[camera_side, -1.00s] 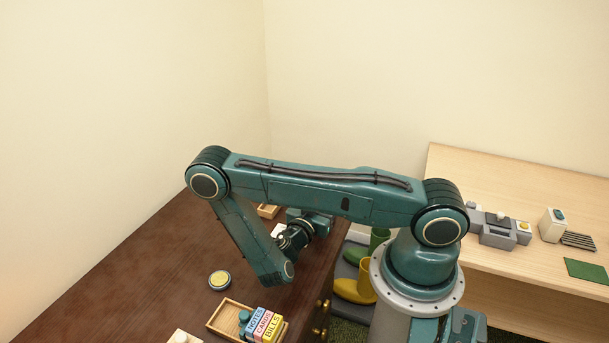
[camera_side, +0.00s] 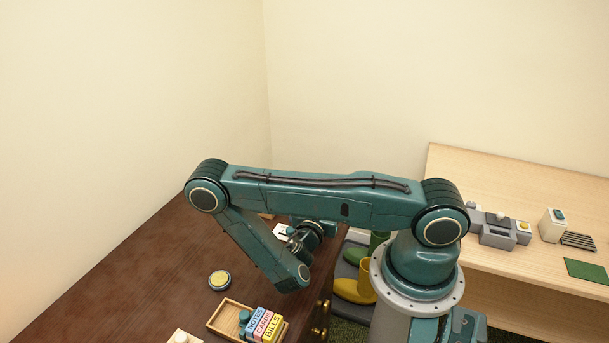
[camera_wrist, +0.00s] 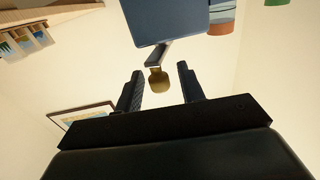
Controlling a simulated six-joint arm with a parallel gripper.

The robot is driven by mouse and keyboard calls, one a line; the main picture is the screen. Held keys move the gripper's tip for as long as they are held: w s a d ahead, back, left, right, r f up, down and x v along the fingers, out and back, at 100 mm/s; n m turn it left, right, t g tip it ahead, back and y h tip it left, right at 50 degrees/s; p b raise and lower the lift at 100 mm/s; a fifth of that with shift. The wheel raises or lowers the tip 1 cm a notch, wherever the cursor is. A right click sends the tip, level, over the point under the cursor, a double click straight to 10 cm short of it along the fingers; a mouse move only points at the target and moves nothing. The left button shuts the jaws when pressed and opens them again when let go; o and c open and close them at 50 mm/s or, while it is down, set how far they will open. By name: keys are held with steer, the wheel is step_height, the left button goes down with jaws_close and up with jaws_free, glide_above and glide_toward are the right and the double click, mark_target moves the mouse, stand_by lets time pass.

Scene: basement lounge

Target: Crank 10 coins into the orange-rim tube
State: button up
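In the wrist view, my gripper (camera_wrist: 160,87) is open, its two dark fingers apart. A brass knob (camera_wrist: 158,82) on a short grey crank arm (camera_wrist: 157,56) shows between the fingers; I see no finger touching it. The crank arm runs up to a dark blue box (camera_wrist: 166,20). Beside the box, at the top right, is part of a tube with an orange rim (camera_wrist: 222,27). No loose coins can be made out. In the side view, my arm hides most of the crank device, and my fingertips cannot be made out.
On the dark wooden table (camera_side: 140,270) are a round yellow-topped disc (camera_side: 219,280) and a wooden tray (camera_side: 221,314) with NOTES, CARDS and BILLS blocks (camera_side: 264,324). Boots (camera_side: 354,289) stand beside my base. A pale desk (camera_side: 480,180) with small devices is at the right.

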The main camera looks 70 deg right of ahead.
steer(key=shift+a, duration=0.15)
steer(key=a, duration=1.3)
steer(key=shift+s+a, duration=0.25)
steer(key=shift+s, duration=0.05)
stand_by(0.3)
steer(key=shift+r, duration=0.1)
stand_by(0.4)
steer(key=a+r+n+g+y, duration=0.15)
steer(key=r+n+y, duration=0.25)
steer(key=r+y, duration=0.4)
steer(key=a+r+n+t+y, duration=0.1)
steer(key=a+r+n+y, duration=0.2)
steer(key=r+n+y, duration=0.5)
steer(key=s+r+n+t+y, duration=0.1)
steer(key=s+r+n+t, duration=0.1)
steer(key=r, duration=0.4)
steer(key=s+a+r+n+t+y, duration=0.1)
steer(key=s+r+n+t, duration=0.2)
steer(key=r, duration=0.4)
steer(key=shift+s+a, duration=0.25)
steer(key=shift+s, duration=0.6)
steer(key=shift+c, duration=0.4)
